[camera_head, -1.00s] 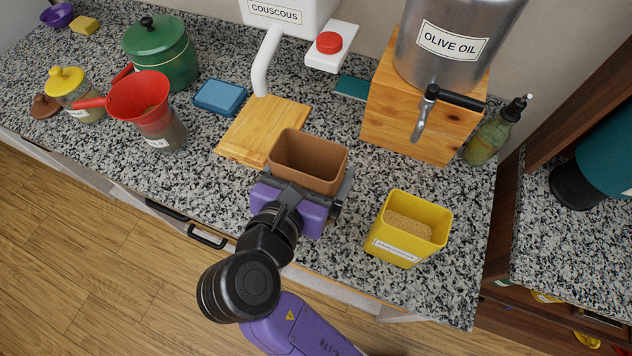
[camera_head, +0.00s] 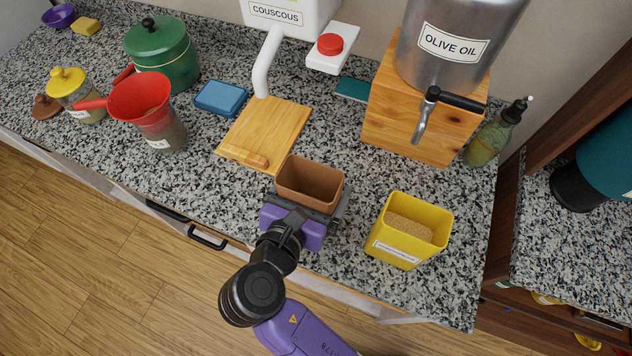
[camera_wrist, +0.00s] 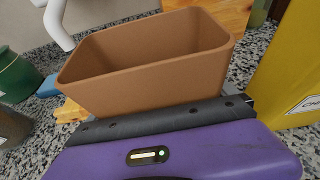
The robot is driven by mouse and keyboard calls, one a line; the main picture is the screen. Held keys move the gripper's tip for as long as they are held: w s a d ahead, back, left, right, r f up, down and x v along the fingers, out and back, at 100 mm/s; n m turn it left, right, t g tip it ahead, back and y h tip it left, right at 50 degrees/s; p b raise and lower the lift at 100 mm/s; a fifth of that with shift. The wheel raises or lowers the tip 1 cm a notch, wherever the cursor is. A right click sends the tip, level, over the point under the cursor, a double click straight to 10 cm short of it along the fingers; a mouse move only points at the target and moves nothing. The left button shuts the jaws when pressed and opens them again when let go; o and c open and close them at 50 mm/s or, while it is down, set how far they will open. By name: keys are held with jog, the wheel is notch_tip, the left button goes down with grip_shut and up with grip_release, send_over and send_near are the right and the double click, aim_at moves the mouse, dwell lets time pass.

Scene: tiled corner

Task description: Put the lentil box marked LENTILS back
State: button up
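A brown open-topped box (camera_head: 310,183) stands upright in my gripper (camera_head: 308,205), just right of the wooden board. It looks empty inside. No label shows on the sides I can see, so I cannot read whether it is marked LENTILS. In the wrist view the brown box (camera_wrist: 150,75) sits directly in front of my gripper (camera_wrist: 165,118), against its dark bar. My gripper appears shut on the box's lower part; the fingertips are hidden. I cannot tell whether the box touches the counter.
A yellow box (camera_head: 397,247) with tan grains stands close on the right. The couscous dispenser's spout (camera_head: 266,65) hangs over the wooden board (camera_head: 272,125). The olive oil drum (camera_head: 447,50) sits on a wooden stand behind. A jar with a red funnel (camera_head: 150,105) is left. The front-left counter is clear.

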aim_at(310, 200)
jog(key=shift+o, duration=0.3)
jog(key=shift+r, duration=0.1)
jog(key=v, duration=1.2)
jog(key=shift+b, duration=0.45)
